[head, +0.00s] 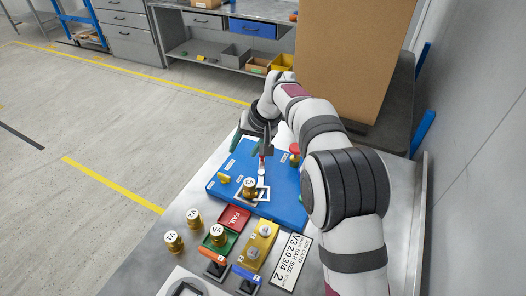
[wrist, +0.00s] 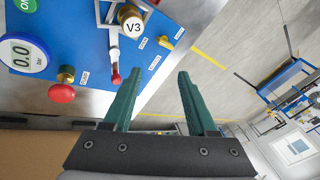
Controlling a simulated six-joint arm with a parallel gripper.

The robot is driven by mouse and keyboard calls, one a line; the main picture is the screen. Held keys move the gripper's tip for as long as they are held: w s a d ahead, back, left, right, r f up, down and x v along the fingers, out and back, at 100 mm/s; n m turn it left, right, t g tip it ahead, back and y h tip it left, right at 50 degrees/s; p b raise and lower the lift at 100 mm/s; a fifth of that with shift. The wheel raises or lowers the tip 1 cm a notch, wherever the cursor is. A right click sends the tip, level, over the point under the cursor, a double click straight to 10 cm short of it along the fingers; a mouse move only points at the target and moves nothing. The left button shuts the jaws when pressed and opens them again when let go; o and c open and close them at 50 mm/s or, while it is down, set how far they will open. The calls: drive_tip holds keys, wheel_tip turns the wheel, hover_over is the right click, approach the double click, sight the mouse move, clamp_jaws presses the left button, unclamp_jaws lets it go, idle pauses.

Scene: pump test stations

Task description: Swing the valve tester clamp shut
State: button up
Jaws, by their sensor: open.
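The valve tester is a blue panel (head: 224,177) on the metal bench. Its clamp lever (head: 261,171) is a light bar with a red tip, and it also shows in the wrist view (wrist: 114,52). A brass valve marked V3 (wrist: 130,22) sits at the tester beside the clamp; it also shows in the head view (head: 249,188). My gripper (wrist: 156,75) is open and empty, with green fingers. In the wrist view the red tip lies just left of the left finger, outside the gap. I cannot tell whether they touch.
A red knob (wrist: 61,93) and a round gauge (wrist: 22,53) stand on the panel. A red FAIL tray (head: 234,217), a green tray and several brass valves (head: 174,242) are at the front. A large cardboard box (head: 350,60) stands behind my arm.

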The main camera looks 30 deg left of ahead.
drive_tip(key=w+d+r+n+t+h, duration=0.2)
drive_tip(key=w+d+r+t, duration=0.1)
drive_tip(key=w, duration=0.4)
hover_over(260, 176)
drive_tip(key=w+a, duration=0.2)
drive_tip(key=w, duration=0.4)
wheel_tip(260, 176, down, 14)
drive_tip(key=shift+s+f, duration=0.15)
drive_tip(key=shift+f, duration=0.1)
clamp_jaws()
drive_tip(key=shift+d, duration=0.1)
